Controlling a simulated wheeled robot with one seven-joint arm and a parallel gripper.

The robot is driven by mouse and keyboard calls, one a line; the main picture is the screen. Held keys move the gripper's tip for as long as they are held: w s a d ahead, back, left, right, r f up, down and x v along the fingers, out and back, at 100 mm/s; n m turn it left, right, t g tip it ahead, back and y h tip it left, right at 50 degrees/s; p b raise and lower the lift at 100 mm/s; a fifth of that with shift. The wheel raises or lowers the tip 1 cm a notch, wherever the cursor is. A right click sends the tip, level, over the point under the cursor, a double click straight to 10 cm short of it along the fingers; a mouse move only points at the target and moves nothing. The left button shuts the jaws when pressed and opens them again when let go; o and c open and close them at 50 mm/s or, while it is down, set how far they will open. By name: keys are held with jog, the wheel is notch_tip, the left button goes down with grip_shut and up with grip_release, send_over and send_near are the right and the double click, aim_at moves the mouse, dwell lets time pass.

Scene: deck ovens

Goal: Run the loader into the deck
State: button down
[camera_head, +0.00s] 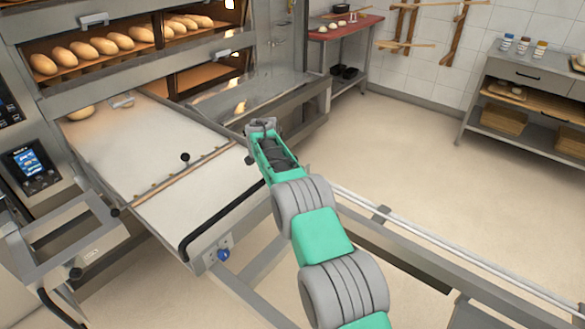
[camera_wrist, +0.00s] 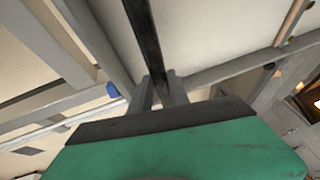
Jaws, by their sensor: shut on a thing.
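The loader (camera_head: 205,197) is a pale flat belt in a metal frame, crossed by a wooden strip (camera_head: 190,175). It lies at the mouth of the lower oven deck, with its far end at the opening. A black handle bar (camera_head: 215,218) runs along its near edge. In the wrist view, the fingers of my gripper (camera_wrist: 158,92) are shut on the black bar (camera_wrist: 144,35), one on each side. In the head view my arm reaches over the loader's right side, and I cannot make out the fingers there.
A loaf (camera_head: 82,112) shows at the deck's left side. Loaves (camera_head: 105,46) sit in the deck above. A blue knob (camera_head: 223,255) is on the loader's front corner. A metal rail (camera_head: 430,243) runs right. A red-topped table (camera_head: 345,27) stands behind; floor between is clear.

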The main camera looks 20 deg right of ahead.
jog(key=shift+w+a+r, duration=0.1)
jog(key=shift+w+a, duration=0.2)
jog(key=shift+w, duration=0.25)
jog(key=shift+w+a+r, duration=0.1)
jog(key=shift+w+a, duration=0.15)
jog(key=shift+w, duration=0.25)
jog(key=c, duration=1.5)
grip_release()
jog(key=shift+c, duration=0.2)
jog(key=shift+o, duration=1.4)
jog(key=shift+a+f, duration=0.15)
jog(key=v, duration=0.7)
jog(key=shift+s+a+r, duration=0.1)
jog(key=shift+s+r, duration=0.1)
jog(key=shift+r, duration=0.15)
